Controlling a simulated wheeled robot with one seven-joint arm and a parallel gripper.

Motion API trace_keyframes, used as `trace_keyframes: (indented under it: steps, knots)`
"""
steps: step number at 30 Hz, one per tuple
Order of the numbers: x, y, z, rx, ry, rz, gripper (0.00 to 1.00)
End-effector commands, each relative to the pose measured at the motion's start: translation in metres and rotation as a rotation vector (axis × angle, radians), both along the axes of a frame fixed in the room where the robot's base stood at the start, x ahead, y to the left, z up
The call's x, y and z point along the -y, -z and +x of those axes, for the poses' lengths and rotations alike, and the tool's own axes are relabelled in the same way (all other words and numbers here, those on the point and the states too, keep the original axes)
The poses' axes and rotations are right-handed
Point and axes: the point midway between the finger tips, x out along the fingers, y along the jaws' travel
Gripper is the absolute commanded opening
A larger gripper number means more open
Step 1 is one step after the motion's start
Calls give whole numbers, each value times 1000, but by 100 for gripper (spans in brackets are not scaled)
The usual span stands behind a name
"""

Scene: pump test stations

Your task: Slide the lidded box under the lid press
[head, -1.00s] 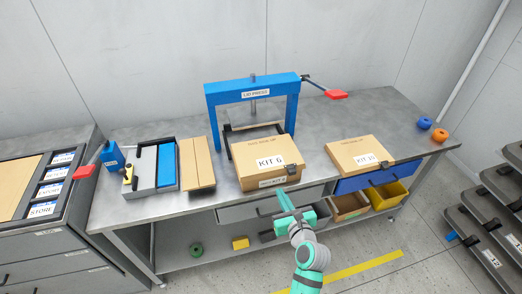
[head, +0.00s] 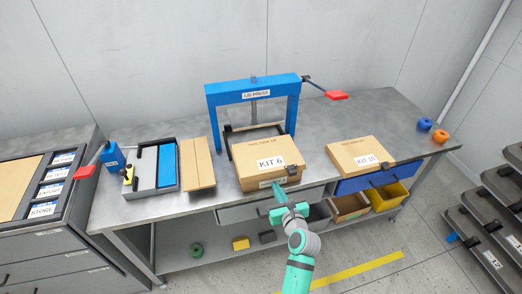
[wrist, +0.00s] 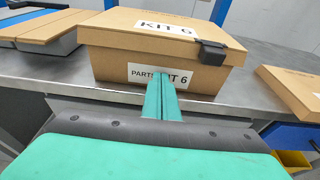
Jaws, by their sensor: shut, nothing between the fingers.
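The lidded box (head: 268,163) is a brown carton labelled KIT 6, standing on the grey bench just in front of the blue lid press (head: 252,92). Its lid is on, and a dark clip sits on its front edge. The box also fills the middle of the wrist view (wrist: 150,55). My gripper (head: 278,188) is shut and empty, with its tips at the lower front face of the box. In the wrist view the teal fingers (wrist: 161,88) overlap the front label; whether they touch it I cannot tell.
Another carton, KIT 10 (head: 360,154), lies to the right. A brown board (head: 198,164) and a grey tray (head: 143,182) with blue parts lie left. A dark frame (head: 229,136) shows under the press. Drawers sit below the bench top.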

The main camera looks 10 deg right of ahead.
Motion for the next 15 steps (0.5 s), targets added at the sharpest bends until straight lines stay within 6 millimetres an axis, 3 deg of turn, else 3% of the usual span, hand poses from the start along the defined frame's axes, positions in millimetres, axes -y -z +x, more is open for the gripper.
trace_keyframes:
  steps: [15]
  knots:
    - [-2, 0, 32, 0, -1, 0, 0]
